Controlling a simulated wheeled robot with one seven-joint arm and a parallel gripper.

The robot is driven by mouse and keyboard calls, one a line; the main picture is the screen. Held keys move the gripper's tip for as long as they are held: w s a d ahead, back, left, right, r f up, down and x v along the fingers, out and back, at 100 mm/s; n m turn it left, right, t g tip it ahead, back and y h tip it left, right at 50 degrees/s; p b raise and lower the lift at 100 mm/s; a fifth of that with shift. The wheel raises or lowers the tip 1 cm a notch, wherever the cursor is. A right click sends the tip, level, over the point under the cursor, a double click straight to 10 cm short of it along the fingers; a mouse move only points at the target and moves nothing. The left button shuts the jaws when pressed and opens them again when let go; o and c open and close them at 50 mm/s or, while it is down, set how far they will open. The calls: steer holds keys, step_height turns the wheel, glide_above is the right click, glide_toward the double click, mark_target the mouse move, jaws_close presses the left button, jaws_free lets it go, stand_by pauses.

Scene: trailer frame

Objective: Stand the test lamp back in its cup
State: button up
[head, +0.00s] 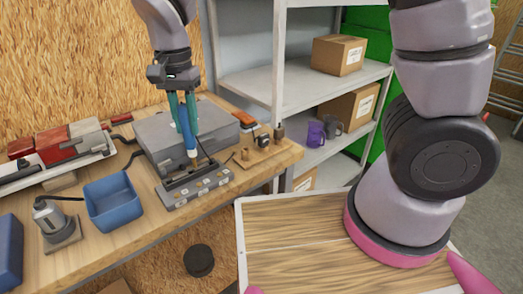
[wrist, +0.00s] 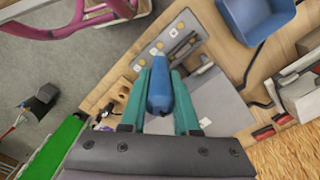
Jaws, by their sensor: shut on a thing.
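The blue test lamp (head: 188,138) is between the teal fingers of my gripper (head: 184,118), which is shut on it. In the head view it hangs roughly upright, with a pale lower end, in front of the grey case. The blue lamp also shows in the wrist view (wrist: 160,96), between both fingers. Below it lies a grey strip (head: 197,188) with round brass-coloured fittings. I cannot tell whether the lamp's lower end touches the strip. Small brown cup-like pieces (head: 245,154) stand on a wooden board to the right; I cannot tell which is the lamp's cup.
A grey case (head: 160,135) stands close behind the lamp. A red-and-grey tool (head: 62,145) lies farther back.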

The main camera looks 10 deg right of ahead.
steer(key=shift+r, duration=0.55)
steer(key=w+d, duration=1.1)
steer(key=d, duration=0.2)
steer(key=shift+d, duration=0.15)
steer(key=shift+f, duration=2)
